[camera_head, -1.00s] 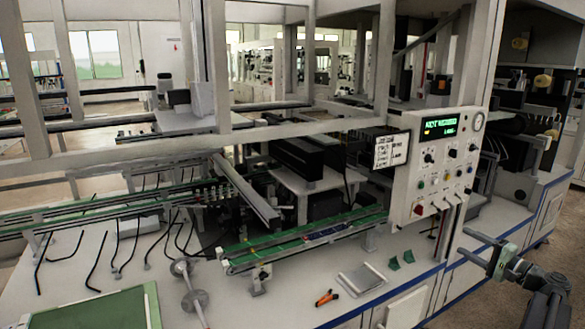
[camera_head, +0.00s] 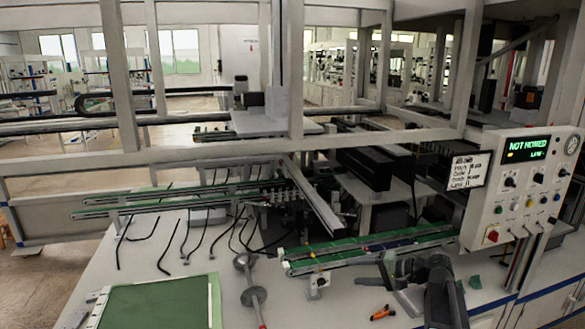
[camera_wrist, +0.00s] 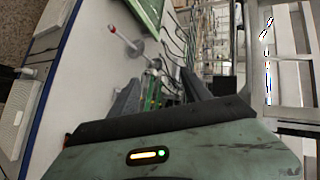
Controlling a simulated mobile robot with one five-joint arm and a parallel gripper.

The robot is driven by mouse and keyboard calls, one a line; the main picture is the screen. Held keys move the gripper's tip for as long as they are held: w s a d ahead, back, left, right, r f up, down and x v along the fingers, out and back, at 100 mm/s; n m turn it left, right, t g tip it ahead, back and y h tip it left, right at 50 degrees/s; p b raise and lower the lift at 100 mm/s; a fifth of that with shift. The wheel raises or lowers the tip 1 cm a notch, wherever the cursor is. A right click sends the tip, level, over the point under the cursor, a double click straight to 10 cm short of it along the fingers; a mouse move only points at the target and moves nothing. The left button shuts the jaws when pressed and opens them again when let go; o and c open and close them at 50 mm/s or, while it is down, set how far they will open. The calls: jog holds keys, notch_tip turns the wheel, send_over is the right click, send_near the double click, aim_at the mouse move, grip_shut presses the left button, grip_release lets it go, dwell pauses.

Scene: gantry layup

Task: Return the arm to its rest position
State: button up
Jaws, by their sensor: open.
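My gripper (camera_head: 390,270) is at the lower right of the head view, above the worktop near the front of the short green conveyor. In the wrist view my gripper (camera_wrist: 158,88) shows two dark fingers spread apart with nothing held between them. The conveyor's end and the worktop lie beyond the fingers. The rest of my arm is at the bottom edge of the head view, partly cut off.
A control panel (camera_head: 518,190) reading "NOT HOMED" stands at right. The green conveyor (camera_head: 365,246), an orange-handled tool (camera_head: 382,313), a metal rod with discs (camera_head: 247,280) and a green board (camera_head: 155,305) are on the worktop. Gantry posts rise behind.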

jog(key=s+a+f+n+g+h+p, duration=0.1)
jog(key=s+a+f+n+g+h, duration=0.2)
jog(key=s+a+f, duration=0.35)
jog(key=s+a+f+n+g+h+p, duration=0.1)
jog(key=s+a+f+n+g+h, duration=0.15)
jog(key=s+a, duration=0.55)
jog(key=s+d+f+g+h, duration=0.1)
jog(key=s+d+f+h, duration=0.2)
jog(key=d, duration=0.6)
jog(key=h, duration=0.2)
jog(key=shift+s+f+h+b, duration=0.15)
jog(key=shift+s+h+b, duration=0.1)
jog(key=shift+h+b, duration=0.1)
jog(key=shift+d+g, duration=0.1)
jog(key=shift+g, duration=0.15)
